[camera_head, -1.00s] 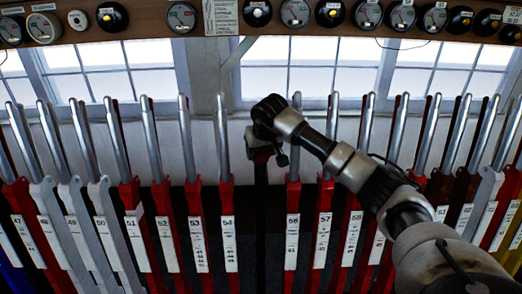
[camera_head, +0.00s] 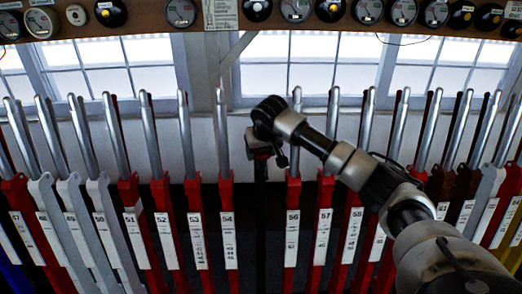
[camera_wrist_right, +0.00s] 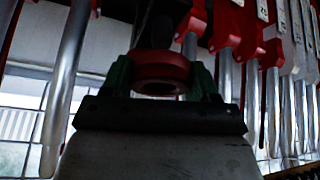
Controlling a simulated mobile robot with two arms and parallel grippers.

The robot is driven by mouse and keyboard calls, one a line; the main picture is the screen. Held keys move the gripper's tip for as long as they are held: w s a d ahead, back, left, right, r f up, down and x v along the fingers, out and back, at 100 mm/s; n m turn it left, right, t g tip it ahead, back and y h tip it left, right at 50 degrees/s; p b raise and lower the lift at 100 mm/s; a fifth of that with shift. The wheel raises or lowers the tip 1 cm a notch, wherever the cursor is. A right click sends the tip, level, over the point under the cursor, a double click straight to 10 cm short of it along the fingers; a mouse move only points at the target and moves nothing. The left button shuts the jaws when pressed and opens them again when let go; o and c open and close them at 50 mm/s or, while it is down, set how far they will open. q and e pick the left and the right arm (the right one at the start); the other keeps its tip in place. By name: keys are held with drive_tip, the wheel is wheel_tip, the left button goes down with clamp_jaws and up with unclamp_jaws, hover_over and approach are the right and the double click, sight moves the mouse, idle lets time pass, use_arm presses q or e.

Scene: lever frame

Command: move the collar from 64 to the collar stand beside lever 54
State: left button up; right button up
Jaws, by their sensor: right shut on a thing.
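My right gripper (camera_wrist_right: 165,78) is shut on the red collar (camera_wrist_right: 160,72), whose ring sits between its green fingers in the right wrist view. In the head view the right gripper (camera_head: 261,152) is over the gap between lever 54 (camera_head: 227,205) and lever 56 (camera_head: 293,205), and my wrist hides most of the collar. A dark upright post (camera_head: 261,215), which looks like the collar stand, rises in this gap directly below the gripper. I cannot tell whether the collar touches it. My left gripper is not in view.
Red, white and brown levers with steel handles stand in a close row on both sides of my right arm. Lever 53 (camera_head: 195,205) and lever 57 (camera_head: 323,205) are nearby. A shelf (camera_head: 285,23) with dials runs above. Windows are behind.

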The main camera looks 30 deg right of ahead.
sight(261, 171)
drive_tip(key=shift+f+b, duration=1.55)
drive_tip(key=shift+f, duration=0.85)
drive_tip(key=o, duration=1)
drive_tip(key=shift+o, duration=0.2)
drive_tip(key=shift+p+v, duration=0.65)
drive_tip(key=shift+v, duration=0.1)
drive_tip(key=shift+p+v, duration=2.35)
drive_tip(key=shift+v, duration=1.4)
